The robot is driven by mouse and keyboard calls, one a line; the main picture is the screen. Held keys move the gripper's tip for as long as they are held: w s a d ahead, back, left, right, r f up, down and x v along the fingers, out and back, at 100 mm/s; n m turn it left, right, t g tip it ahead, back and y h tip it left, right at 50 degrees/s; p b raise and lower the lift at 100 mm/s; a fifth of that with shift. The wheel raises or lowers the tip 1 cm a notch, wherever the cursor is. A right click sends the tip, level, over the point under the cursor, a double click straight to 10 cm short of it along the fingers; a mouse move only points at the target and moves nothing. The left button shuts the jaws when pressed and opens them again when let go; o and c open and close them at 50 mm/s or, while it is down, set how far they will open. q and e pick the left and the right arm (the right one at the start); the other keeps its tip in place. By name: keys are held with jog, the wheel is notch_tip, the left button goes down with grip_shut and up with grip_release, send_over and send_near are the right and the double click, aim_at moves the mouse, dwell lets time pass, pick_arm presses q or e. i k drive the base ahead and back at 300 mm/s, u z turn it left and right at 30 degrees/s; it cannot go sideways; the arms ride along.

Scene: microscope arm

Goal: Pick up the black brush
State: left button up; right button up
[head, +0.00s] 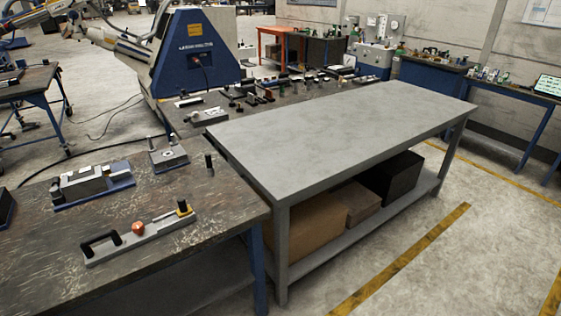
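I cannot clearly make out a black brush in the head view. Several dark objects are candidates, too small to identify. A small upright black cylinder (209,162) stands on the near left workbench. A black handle-shaped piece (100,243) and a black-and-yellow piece (184,207) sit at opposite ends of a long grey fixture (145,237) on the same bench. More small dark items (268,96) stand on the bench behind the grey table. Neither of my grippers is in view.
A bare grey table (340,130) with boxes on its lower shelf stands in the middle. The near left workbench (60,290) also holds grey-and-blue fixtures (92,183). A large blue machine (195,50) stands behind. The floor at right (480,260) is clear.

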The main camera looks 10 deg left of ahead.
aim_at(209, 168)
jog(key=z, duration=0.3)
jog(key=i, duration=1.65)
jog(key=u, duration=2.2)
